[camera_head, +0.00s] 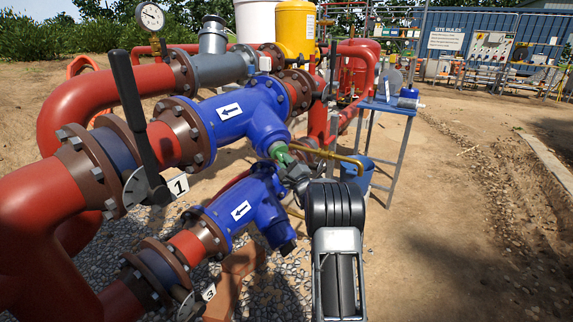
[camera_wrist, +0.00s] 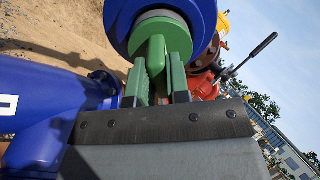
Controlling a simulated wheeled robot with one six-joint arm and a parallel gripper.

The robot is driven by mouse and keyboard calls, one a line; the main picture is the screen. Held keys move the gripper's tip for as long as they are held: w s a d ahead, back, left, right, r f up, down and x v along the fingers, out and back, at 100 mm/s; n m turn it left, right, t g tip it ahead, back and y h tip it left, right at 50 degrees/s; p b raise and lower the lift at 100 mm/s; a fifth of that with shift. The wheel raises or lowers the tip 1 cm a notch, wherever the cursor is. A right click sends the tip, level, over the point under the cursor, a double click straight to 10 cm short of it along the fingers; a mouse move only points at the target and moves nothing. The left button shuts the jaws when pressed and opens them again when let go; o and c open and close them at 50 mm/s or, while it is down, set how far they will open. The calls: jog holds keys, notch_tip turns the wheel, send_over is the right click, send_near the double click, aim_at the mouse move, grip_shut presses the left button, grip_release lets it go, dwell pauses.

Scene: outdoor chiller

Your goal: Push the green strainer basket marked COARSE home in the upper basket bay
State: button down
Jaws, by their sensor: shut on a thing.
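The green strainer basket (camera_head: 280,152) sits in the mouth of the upper blue strainer body (camera_head: 232,115), the upper basket bay. In the wrist view its round green end (camera_wrist: 176,34) and upright grip tab (camera_wrist: 156,50) face me. A narrow grey band shows between the green end and the blue rim (camera_wrist: 118,18), so it does not look flush. My gripper (camera_head: 287,163) is shut on the tab, with green finger-like blocks on both sides of it in the wrist view (camera_wrist: 158,84). The COARSE marking is not readable. The rest of the basket is hidden inside the bay.
A lower blue strainer body (camera_head: 242,208) lies just below the upper one. A yellow pipe (camera_head: 335,156) runs close behind my gripper. A blue table (camera_head: 390,106) stands behind it. Open dirt ground (camera_head: 450,220) lies to the right.

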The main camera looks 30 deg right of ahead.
jog(key=shift+x, duration=1.05)
jog(key=shift+w+r, duration=0.1)
jog(key=shift+w, duration=0.1)
jog(key=c, duration=0.5)
grip_release()
jog(key=b+v, duration=0.5)
jog(key=v, duration=0.2)
jog(key=shift+s, duration=0.1)
